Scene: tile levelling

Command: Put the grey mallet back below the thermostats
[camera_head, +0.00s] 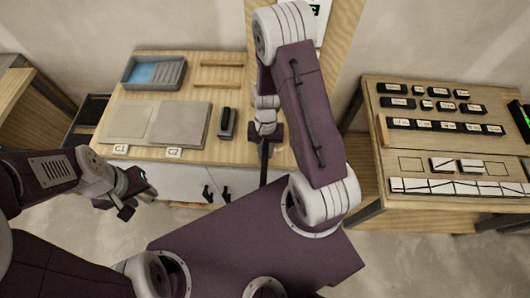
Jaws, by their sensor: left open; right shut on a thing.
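My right gripper (268,132) is over the right part of the middle wooden table. It is shut on a dark slim upright thing (264,163), which hangs down past the table's front edge. I cannot tell whether this is the grey mallet, and no mallet head shows clearly. My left gripper (127,194) is open and empty, in front of the table's left front edge. No thermostats can be clearly made out. A black device with a green display (525,120) is cut off at the right edge.
The middle table (112,128) holds a blue-grey tray (154,72), two grey slabs (178,125) marked C1 and C2, wooden strips (219,71) and a black-and-grey block (227,123). A right table (372,108) holds rows of black blocks (398,102) and white tiles (441,187).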

